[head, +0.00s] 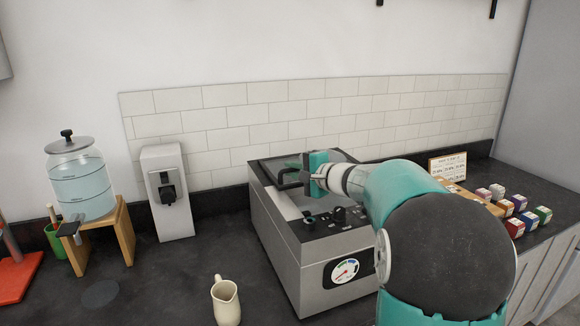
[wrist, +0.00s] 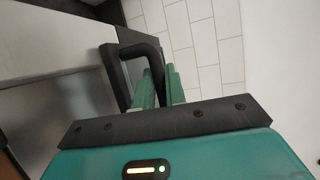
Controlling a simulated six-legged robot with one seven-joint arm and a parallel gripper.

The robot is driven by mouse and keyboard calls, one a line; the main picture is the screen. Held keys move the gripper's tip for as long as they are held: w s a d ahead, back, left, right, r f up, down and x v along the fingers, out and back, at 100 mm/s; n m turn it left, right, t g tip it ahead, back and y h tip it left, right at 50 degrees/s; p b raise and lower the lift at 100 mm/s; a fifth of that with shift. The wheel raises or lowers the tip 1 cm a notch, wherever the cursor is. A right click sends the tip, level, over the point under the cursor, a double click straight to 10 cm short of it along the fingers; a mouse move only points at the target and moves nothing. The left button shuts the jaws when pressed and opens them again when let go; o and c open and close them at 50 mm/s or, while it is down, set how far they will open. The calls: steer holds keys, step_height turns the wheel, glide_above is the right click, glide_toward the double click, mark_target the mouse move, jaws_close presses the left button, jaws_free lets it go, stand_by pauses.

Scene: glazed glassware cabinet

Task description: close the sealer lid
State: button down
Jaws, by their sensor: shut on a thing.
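The sealer (head: 325,252) is a grey metal box on the dark counter, with a round gauge on its front and knobs on its top. Its lid (head: 270,166) has a dark frame and a see-through panel at the back of the top. My arm covers part of it, so its exact angle is hard to tell. A dark bar handle (head: 287,178) is at the lid's left side. My gripper (head: 303,180) is shut on this handle. In the wrist view, the green fingers (wrist: 158,88) are at the black curved handle (wrist: 119,70).
A water dispenser (head: 84,185) on a wooden stand and a white dispenser box (head: 171,215) stand to the left. A cream jug (head: 226,300) stands at the front. Several small coloured boxes (head: 515,227) sit on the right. The tiled wall (head: 235,125) is close behind.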

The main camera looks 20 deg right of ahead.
steer(key=s, duration=0.5)
steer(key=shift+s, duration=0.3)
steer(key=c, duration=1.7)
jaws_free()
steer(key=shift+c, duration=0.2)
steer(key=shift+r, duration=0.1)
